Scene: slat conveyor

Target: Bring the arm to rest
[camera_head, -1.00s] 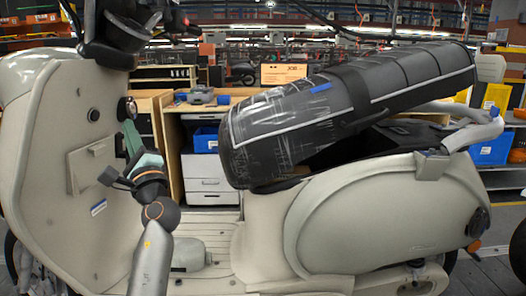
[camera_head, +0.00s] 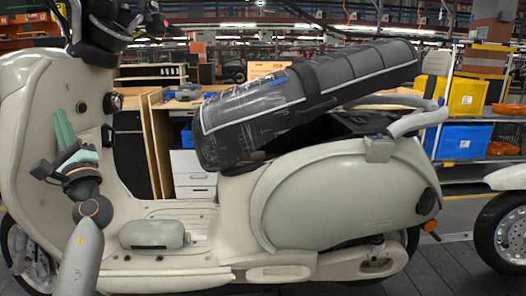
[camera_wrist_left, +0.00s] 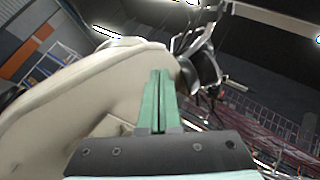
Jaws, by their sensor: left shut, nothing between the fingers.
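My left gripper (camera_head: 65,128) is in front of the scooter's cream front shield in the head view, its green fingers pointing up and slightly left. The fingers are together with nothing between them. In the left wrist view the two green fingers (camera_wrist_left: 159,102) lie side by side, with the shield (camera_wrist_left: 85,88) behind and to the left. My left arm (camera_head: 82,262) comes up from the bottom left of the head view. My right gripper does not show.
A cream scooter (camera_head: 335,195) fills the middle, its black seat (camera_head: 300,95) tilted up. A grey rounded part (camera_head: 152,234) lies on its footboard. Behind stand a wooden bench (camera_head: 160,150) and shelves with yellow (camera_head: 466,97) and blue bins (camera_head: 463,141). Another scooter's wheel (camera_head: 508,232) shows at right.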

